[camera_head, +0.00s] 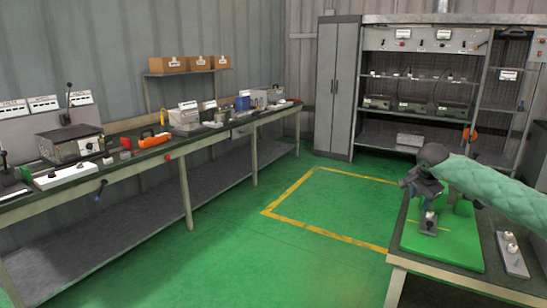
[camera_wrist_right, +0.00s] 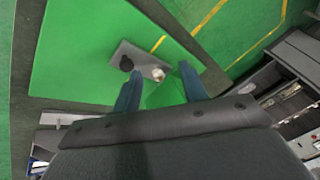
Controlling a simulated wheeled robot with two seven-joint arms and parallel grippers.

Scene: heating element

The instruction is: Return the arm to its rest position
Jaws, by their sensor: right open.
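My right arm comes in from the right in the head view, with a pale green sleeve. Its dark gripper (camera_head: 418,186) is above a bright green mat (camera_head: 462,256) on the right-hand table. In the right wrist view the two blue-grey fingers of the right gripper (camera_wrist_right: 160,86) stand apart with nothing held between them. A small grey plate (camera_wrist_right: 133,58) carrying a white, rounded piece (camera_wrist_right: 158,74) and a dark round part (camera_wrist_right: 126,63) lies beyond the fingertips on the green mat. My left gripper is not in view.
A grey strip with small white parts (camera_head: 514,258) lies right of the mat. A long workbench (camera_head: 215,132) with devices runs along the left wall. A cabinet (camera_head: 336,88) and shelving (camera_head: 420,110) stand at the back. The green floor between is clear, with a yellow outline (camera_head: 300,180).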

